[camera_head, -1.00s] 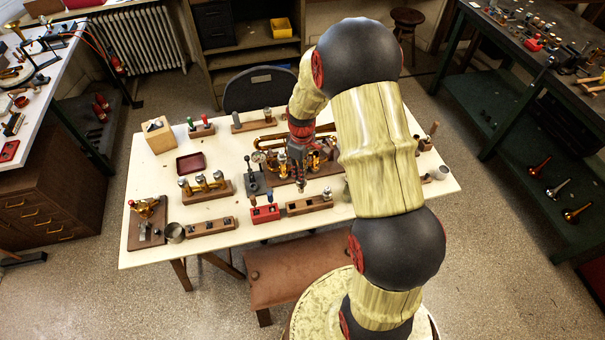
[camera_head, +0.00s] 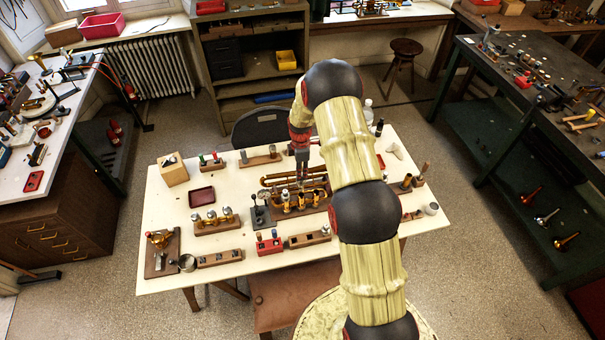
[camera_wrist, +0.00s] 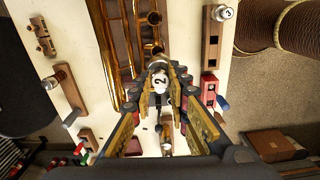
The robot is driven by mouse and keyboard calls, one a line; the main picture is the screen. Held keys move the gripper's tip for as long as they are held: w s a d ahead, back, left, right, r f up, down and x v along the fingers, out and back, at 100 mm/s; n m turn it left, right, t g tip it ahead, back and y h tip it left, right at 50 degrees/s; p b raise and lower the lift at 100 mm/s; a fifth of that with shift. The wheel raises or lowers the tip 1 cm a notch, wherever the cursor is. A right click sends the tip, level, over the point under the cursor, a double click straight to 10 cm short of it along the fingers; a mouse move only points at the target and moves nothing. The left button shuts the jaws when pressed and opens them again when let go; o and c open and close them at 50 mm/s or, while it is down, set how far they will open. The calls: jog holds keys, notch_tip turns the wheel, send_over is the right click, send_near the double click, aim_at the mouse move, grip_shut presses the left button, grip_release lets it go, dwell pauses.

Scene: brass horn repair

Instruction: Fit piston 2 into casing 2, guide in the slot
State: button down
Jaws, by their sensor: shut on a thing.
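My gripper (camera_head: 301,176) points down over the brass valve casings (camera_head: 300,199) of the horn on its wooden stand. In the wrist view my gripper (camera_wrist: 161,72) is shut on piston 2 (camera_wrist: 160,82), whose white cap reads "2". The horn's brass tubes (camera_wrist: 115,40) run beside it, and a casing (camera_wrist: 150,18) shows just beyond the fingertips. The piston's lower end, its guide and the casing 2 slot are hidden, so I cannot tell whether the piston is in the casing. Piston 3 (camera_wrist: 223,13) stands in a wooden rack (camera_wrist: 211,45).
The wooden rack also shows in the head view (camera_head: 300,241), beside a red block (camera_head: 269,246). A black dial stand (camera_head: 259,216) is close left of the horn. A block with brass parts (camera_head: 217,226) stands further left.

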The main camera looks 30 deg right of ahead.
aim_at(301, 181)
jog(key=shift+w+d+n, duration=0.2)
jog(key=shift+w+n, duration=0.1)
jog(key=shift+w, duration=0.05)
jog(key=shift+f, duration=1.85)
jog(key=shift+b, duration=1.2)
jog(key=shift+f, duration=0.25)
jog(key=shift+f+b, duration=0.35)
jog(key=shift+b, duration=0.1)
jog(key=shift+f+b, duration=0.85)
jog(key=shift+f, duration=0.5)
jog(key=shift+f+b, duration=1.4)
jog(key=shift+f, duration=0.05)
jog(key=c, duration=1.6)
grip_release()
jog(key=shift+c, duration=0.2)
